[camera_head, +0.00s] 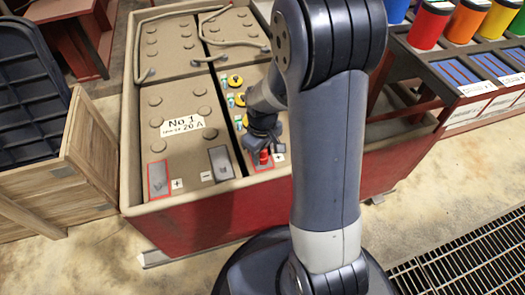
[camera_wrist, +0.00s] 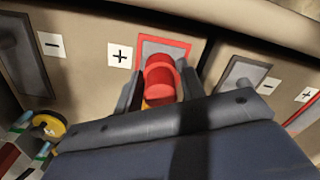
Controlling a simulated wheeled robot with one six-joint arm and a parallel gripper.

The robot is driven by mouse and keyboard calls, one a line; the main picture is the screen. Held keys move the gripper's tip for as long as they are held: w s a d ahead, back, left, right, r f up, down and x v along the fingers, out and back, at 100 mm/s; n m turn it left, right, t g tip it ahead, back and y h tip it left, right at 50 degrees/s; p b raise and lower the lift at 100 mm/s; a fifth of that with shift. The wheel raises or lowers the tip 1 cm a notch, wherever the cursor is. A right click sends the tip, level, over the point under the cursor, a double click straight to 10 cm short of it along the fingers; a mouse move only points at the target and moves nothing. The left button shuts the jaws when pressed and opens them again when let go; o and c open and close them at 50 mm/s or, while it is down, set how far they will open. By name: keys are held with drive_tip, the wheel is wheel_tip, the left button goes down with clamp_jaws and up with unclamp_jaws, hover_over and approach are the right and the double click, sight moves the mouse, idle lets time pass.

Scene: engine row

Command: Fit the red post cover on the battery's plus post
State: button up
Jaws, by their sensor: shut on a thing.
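My gripper (camera_wrist: 160,92) is shut on the red post cover (camera_wrist: 161,72), a short red cylinder between its two dark fingers in the wrist view. The cover is over the red-outlined pad (camera_wrist: 180,46) beside a plus label (camera_wrist: 119,54). In the head view the red cover (camera_head: 264,157) shows below my gripper (camera_head: 260,146), at the front edge of the battery (camera_head: 233,188), next to a plus label (camera_head: 279,158). The post itself is hidden, and I cannot tell whether the cover is seated on it or just above it.
Left of it are a minus pad (camera_head: 220,161) and another red-outlined plus pad (camera_head: 158,180). Yellow caps (camera_head: 235,80) stand behind the gripper. A wooden crate (camera_head: 85,165) stands left; a rack with coloured cups (camera_head: 430,24) stands right. My arm hides the battery's right part.

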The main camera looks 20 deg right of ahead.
drive_tip(key=o, duration=1.1)
drive_tip(key=shift+c, duration=0.2)
wheel_tip(320, 180, up, 11)
drive_tip(key=p, duration=0.4)
drive_tip(key=shift+p, duration=0.3)
drive_tip(key=shift+f, duration=0.15)
wheel_tip(320, 180, down, 11)
drive_tip(key=b, duration=0.5)
drive_tip(key=shift+r+p, duration=1.15)
drive_tip(key=shift+r, duration=0.5)
drive_tip(key=shift+f, duration=0.1)
